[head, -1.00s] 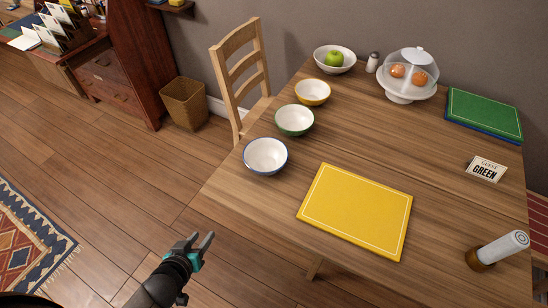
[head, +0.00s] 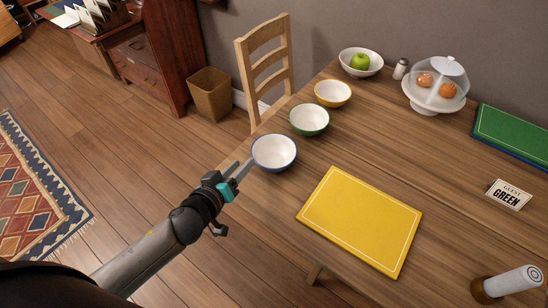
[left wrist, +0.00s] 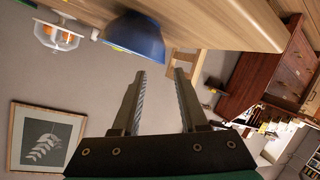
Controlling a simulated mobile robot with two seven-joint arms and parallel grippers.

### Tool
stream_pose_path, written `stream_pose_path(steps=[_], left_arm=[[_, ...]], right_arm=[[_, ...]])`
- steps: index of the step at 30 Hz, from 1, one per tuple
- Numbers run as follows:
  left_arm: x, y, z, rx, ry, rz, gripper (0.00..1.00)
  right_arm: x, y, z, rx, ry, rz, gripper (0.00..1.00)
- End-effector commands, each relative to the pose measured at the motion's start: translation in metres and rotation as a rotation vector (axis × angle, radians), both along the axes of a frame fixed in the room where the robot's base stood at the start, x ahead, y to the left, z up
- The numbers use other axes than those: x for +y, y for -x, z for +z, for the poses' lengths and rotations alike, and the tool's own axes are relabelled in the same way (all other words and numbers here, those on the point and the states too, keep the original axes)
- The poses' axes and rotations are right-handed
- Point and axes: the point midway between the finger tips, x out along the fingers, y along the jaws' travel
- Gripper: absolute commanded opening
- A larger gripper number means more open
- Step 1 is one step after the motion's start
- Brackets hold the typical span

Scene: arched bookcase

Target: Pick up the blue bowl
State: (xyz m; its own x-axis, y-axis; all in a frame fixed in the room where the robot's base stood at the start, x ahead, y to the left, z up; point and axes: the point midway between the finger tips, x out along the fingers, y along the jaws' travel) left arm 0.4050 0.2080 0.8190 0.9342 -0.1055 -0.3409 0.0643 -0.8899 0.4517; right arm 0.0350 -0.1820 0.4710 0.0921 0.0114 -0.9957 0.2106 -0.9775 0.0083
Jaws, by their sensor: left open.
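The blue bowl (head: 274,153), white inside with a blue outside, stands upright on the wooden table near its left edge. In the left wrist view its blue outer side (left wrist: 136,36) shows just ahead and to the left of the fingers. My left gripper (head: 240,170) is open and empty, with its fingertips just left of the bowl and apart from it. It also shows in the left wrist view (left wrist: 160,95). My right gripper is not in view.
A green bowl (head: 309,120) and a yellow bowl (head: 333,94) stand behind the blue one. A yellow board (head: 360,220) lies to its right. A wooden chair (head: 265,65) stands at the table's far left side.

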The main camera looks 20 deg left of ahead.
Motion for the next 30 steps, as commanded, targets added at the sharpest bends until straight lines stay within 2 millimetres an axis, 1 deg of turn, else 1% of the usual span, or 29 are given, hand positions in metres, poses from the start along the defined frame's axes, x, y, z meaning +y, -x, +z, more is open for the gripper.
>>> stream_pose_path(steps=[1, 6, 14, 17, 24, 27, 30], left_arm=[[0.0, -0.008, -0.002, -0.003, -0.003, 0.0, 0.43], [-0.002, -0.025, -0.01, -0.001, -0.002, 0.0, 0.43], [-0.003, -0.036, -0.013, -0.001, -0.003, 0.0, 0.43], [-0.003, -0.044, -0.015, -0.002, -0.004, 0.0, 0.43], [-0.006, -0.07, -0.025, -0.001, -0.002, 0.0, 0.43], [-0.007, -0.078, -0.028, 0.0, -0.001, 0.0, 0.43], [-0.007, -0.081, -0.029, 0.001, -0.001, 0.0, 0.43]], right_arm=[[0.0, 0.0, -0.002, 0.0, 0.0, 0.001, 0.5], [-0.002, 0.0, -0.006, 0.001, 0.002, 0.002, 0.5], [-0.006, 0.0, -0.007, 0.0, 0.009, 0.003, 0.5], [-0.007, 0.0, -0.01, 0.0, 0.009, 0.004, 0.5], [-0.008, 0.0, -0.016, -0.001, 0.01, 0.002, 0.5], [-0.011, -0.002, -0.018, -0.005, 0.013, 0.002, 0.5], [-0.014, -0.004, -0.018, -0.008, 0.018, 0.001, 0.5]])
